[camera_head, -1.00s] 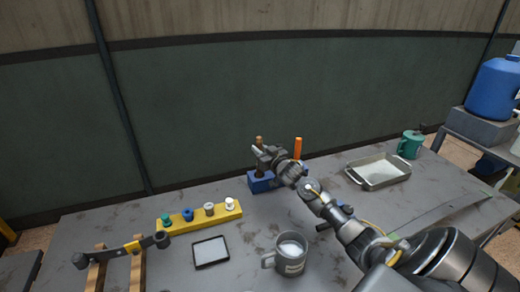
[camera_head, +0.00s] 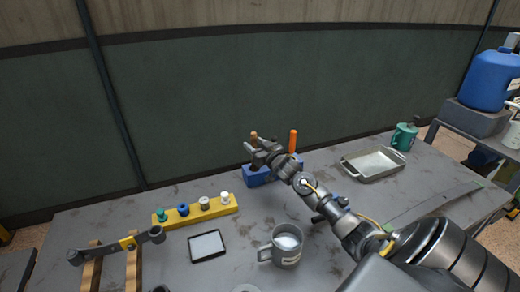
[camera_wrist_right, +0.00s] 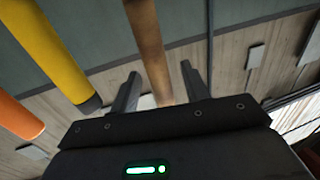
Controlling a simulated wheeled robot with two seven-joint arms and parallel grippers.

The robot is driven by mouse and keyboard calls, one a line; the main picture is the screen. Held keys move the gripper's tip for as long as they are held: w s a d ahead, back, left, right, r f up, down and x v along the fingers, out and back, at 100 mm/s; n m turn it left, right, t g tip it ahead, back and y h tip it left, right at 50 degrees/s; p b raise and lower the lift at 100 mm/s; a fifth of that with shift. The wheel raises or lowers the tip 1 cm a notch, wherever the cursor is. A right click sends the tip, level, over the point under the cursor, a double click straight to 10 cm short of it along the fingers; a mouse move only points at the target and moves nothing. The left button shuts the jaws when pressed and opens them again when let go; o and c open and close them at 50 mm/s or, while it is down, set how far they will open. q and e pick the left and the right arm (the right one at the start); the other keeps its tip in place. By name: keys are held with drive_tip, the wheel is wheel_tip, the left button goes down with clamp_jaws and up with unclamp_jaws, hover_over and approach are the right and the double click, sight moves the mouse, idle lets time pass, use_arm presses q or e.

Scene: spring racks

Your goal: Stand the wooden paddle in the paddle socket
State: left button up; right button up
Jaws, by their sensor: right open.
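The wooden paddle appears as a brown rod (camera_wrist_right: 147,45) in the right wrist view, and its top (camera_head: 254,137) shows above my right gripper in the head view. It seems to stand upright in a blue block (camera_head: 257,178) at the back of the table. My right gripper (camera_head: 258,152) is at the block with its fingers open; in the wrist view the rod lies between the fingertips (camera_wrist_right: 160,82). The rod's lower part is hidden. I cannot pick out the paddle socket for sure. My left gripper is not in view.
An orange handle (camera_head: 293,141) stands beside my gripper, and a yellow handle (camera_wrist_right: 52,48) is close in the wrist view. A yellow rack (camera_head: 172,222) with several small parts, a black-framed plate (camera_head: 207,246), a grey mug (camera_head: 287,245) and a metal tray (camera_head: 373,165) are on the table.

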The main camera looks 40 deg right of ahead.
drive_tip(key=s+a+b, duration=0.1)
drive_tip(key=s, duration=0.9)
drive_tip(key=shift+s, duration=0.15)
drive_tip(key=shift+a, duration=0.1)
